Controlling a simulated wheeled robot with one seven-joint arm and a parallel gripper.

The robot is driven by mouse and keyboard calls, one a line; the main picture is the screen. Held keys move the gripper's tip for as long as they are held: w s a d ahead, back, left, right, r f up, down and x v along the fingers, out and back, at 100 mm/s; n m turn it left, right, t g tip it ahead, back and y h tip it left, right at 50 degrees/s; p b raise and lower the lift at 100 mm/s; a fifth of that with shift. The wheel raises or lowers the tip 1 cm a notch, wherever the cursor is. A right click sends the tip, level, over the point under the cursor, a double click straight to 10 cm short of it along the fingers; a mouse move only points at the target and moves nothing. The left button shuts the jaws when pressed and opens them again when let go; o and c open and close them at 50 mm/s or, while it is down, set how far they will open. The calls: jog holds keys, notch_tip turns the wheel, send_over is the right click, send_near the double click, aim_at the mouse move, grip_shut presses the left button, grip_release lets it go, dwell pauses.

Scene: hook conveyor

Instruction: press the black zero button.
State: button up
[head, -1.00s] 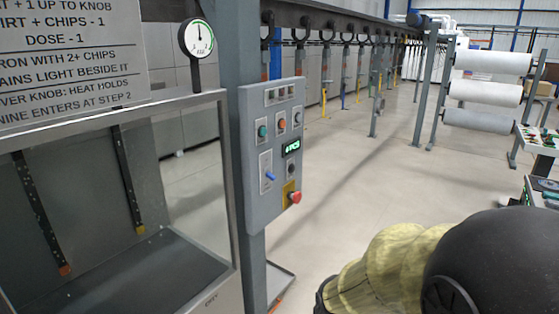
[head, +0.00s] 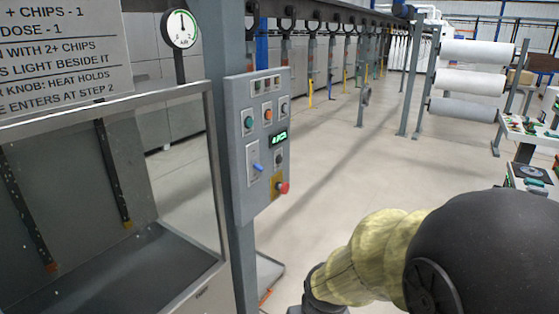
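A grey control panel (head: 260,205) is fixed to a grey post in the head view, left of centre. Under its small green-lit display (head: 279,138) is a dark round button (head: 279,158), which looks black; its label is too small to read. Another dark knob or button (head: 284,108) sits at the panel's upper right. The panel also carries a green button (head: 248,122), an orange button (head: 268,114), a blue lever (head: 257,168) and a red mushroom button (head: 283,187). My arm shows at the lower right, apart from the panel in the picture. My gripper is not in view.
A metal-framed bin (head: 150,265) stands left of the panel, with a gauge (head: 181,29) and a sign (head: 60,50) above. An overhead rail (head: 330,17) with several hooks runs back. White rolls (head: 470,82) stand on a rack at right. The floor between is clear.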

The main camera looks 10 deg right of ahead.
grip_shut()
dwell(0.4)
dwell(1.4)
